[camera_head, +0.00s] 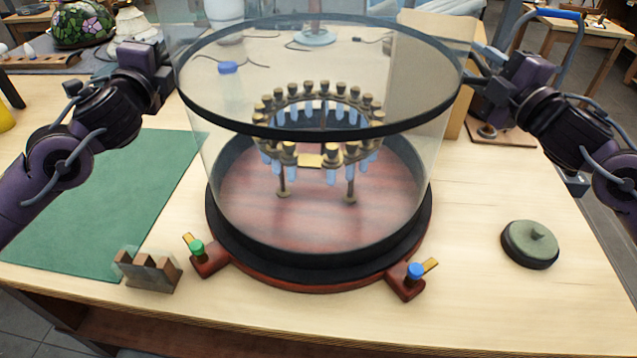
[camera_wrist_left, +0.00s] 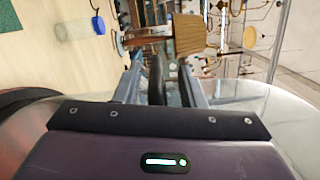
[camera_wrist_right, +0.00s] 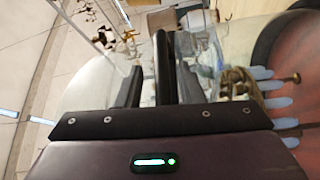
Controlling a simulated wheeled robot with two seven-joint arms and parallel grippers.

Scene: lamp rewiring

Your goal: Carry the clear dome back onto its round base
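The clear dome (camera_head: 425,165) is a wide upright cylinder with a black top rim (camera_head: 322,132). It stands around the ring of small bottles, over the round red base (camera_head: 310,205). Its lower edge meets the base's black ring (camera_head: 320,272); I cannot tell if it is fully seated. My left gripper (camera_head: 174,72) is at the rim's left side; in the left wrist view its fingers (camera_wrist_left: 158,78) stand apart on either side of the dark rim. My right gripper (camera_head: 470,78) is at the right side; its fingers (camera_wrist_right: 160,72) also straddle the rim, with a gap showing.
Two red clamps with a green knob (camera_head: 196,247) and a blue knob (camera_head: 415,270) sit at the base's front edge. A notched wooden block (camera_head: 148,272) is front left. A round green-topped lid (camera_head: 530,243) lies right. A green mat (camera_head: 95,215) covers the left table.

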